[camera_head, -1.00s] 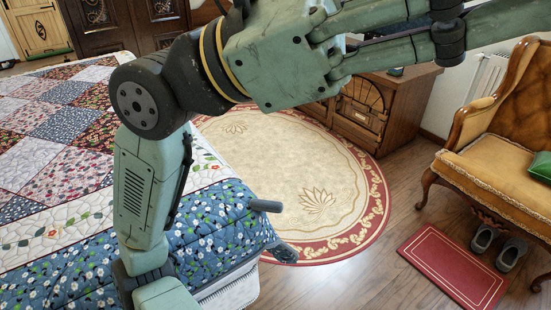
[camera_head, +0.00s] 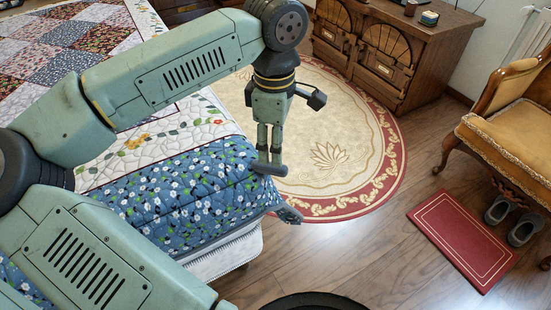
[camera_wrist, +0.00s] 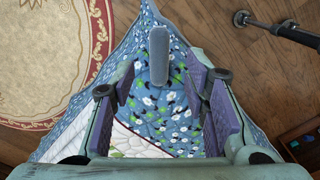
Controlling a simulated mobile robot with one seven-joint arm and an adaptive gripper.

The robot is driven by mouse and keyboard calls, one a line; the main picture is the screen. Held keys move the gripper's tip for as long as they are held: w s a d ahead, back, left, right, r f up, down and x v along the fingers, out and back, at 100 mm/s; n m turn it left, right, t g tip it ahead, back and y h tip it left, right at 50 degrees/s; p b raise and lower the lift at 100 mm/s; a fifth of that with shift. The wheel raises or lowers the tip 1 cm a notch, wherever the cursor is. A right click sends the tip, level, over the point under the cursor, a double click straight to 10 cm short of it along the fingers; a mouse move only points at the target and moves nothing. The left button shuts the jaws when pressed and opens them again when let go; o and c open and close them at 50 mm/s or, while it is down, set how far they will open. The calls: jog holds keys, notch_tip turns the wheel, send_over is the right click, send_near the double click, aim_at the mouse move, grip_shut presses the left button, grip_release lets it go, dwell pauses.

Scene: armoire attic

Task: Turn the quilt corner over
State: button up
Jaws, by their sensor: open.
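The quilt (camera_head: 190,190) lies on the bed, with a patchwork middle, a white floral band and a blue flowered border. Its corner is at the bed's near right end and also shows in the wrist view (camera_wrist: 170,125). My gripper (camera_head: 270,152) points down just above the corner, close to the bar. In the wrist view my gripper (camera_wrist: 163,88) is open, with purple pads apart. Whether the fingers touch the cloth I cannot tell.
A round cream and red rug (camera_head: 330,150) lies on the wood floor beyond the bed. A wooden cabinet (camera_head: 395,50) stands behind it. A yellow armchair (camera_head: 510,125), a red mat (camera_head: 462,240) and grey slippers (camera_head: 510,218) are at the right.

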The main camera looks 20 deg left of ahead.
notch_tip(320, 180, down, 6)
jog(key=shift+d+r, duration=0.1)
jog(key=shift+r, duration=0.05)
jog(key=shift+c, duration=0.3)
grip_shut()
dwell(0.4)
